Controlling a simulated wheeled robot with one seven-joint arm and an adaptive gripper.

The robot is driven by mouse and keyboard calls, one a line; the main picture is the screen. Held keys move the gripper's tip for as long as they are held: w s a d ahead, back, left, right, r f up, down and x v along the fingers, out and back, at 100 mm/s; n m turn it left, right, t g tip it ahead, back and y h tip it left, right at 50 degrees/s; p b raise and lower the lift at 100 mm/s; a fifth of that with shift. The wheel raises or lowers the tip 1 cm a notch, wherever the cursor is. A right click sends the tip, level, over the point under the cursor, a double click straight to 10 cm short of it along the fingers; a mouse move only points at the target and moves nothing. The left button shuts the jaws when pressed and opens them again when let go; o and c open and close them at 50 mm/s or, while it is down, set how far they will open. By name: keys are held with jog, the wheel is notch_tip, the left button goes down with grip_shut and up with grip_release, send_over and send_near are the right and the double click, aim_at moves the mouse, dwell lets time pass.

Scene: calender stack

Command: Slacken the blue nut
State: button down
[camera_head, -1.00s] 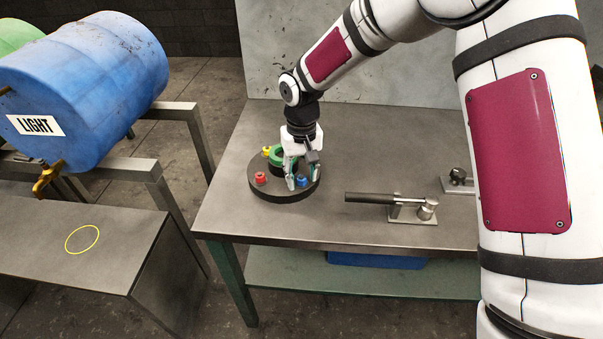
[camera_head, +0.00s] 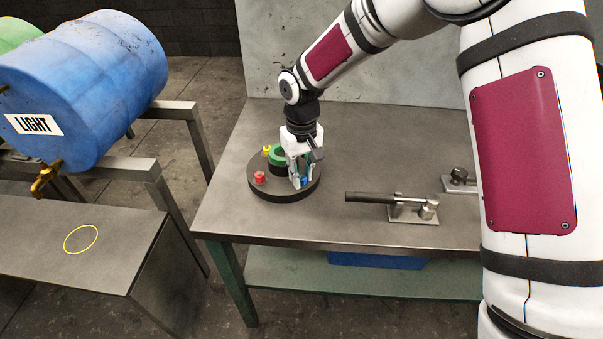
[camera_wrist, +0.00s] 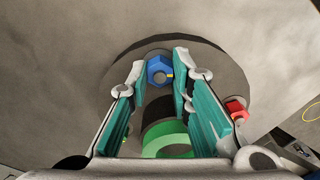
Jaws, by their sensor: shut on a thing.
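The blue nut (camera_wrist: 158,74) sits near the rim of a round dark plate (camera_head: 263,193) on the workbench.
On the same plate are a red nut (camera_head: 259,176), a yellow nut (camera_head: 266,151) and a green ring (camera_head: 277,153) in the middle. A clamp with a dark handle (camera_head: 370,197) lies to the right. Bare bench lies between.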

jog(key=n+b, duration=0.1)
jog(key=n, duration=0.3)
jog(key=shift+n, duration=0.3)
jog(key=n, duration=0.4)
jog(key=shift+b, duration=0.35)
jog(key=n, duration=0.8)
jog(key=shift+n, duration=0.3)
jog(key=n, duration=0.3)
jog(key=shift+n, duration=0.3)
jog(key=n, duration=0.4)
jog(key=shift+n, duration=0.3)
jog(key=n, duration=0.4)
jog(key=shift+n, duration=2.3)
